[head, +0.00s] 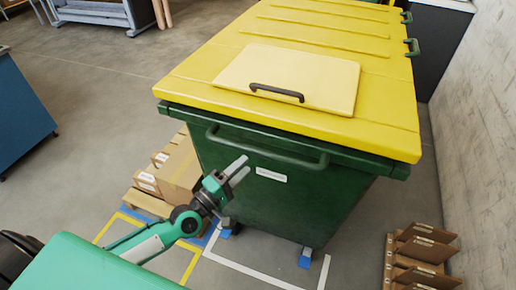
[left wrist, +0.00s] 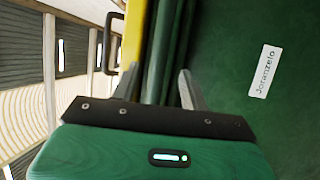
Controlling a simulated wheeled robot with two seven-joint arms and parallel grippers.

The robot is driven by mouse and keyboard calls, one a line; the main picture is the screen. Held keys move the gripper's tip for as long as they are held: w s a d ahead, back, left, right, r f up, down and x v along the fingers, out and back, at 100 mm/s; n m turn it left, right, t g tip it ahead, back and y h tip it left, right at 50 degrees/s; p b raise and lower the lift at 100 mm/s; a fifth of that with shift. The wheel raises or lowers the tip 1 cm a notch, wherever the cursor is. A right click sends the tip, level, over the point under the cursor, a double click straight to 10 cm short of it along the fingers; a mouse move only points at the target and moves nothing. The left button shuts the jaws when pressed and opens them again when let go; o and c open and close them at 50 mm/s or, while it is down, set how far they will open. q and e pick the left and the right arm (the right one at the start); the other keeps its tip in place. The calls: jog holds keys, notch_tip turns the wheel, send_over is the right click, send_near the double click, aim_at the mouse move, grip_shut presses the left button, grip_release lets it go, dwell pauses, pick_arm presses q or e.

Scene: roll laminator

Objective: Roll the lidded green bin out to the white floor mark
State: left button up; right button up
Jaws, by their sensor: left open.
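The large green bin (head: 300,205) has a yellow lid (head: 215,65), which is shut, with a paler hatch panel and dark handle on top. A green push bar (head: 265,152) runs across its near face, above a white label (head: 271,175). The white floor mark (head: 255,273) is a line outline on the floor at the bin's near side. My left gripper (head: 242,170) is open and empty, close to the near face below the bar's left part. In the left wrist view the open fingers (left wrist: 158,88) point at green edges beside the label (left wrist: 265,71). My right gripper is out of view.
Cardboard boxes (head: 180,165) on a pallet stand left of the bin. Brown cartons (head: 425,250) stand at the lower right, near the concrete wall (head: 475,130). A blue cabinet (head: 20,110) is at the left. Grey floor (head: 100,110) between cabinet and boxes is clear.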

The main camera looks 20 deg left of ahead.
aim_at(256, 155)
pick_arm(q)
jog(key=p+x, duration=0.1)
jog(key=x, duration=0.4)
jog(key=shift+w+d+r+p, duration=0.1)
jog(key=shift+w+r+p, duration=0.1)
jog(key=shift+p, duration=0.1)
jog(key=shift+x, duration=0.85)
jog(key=shift+f, duration=0.2)
grip_shut()
jog(key=shift+s, duration=0.1)
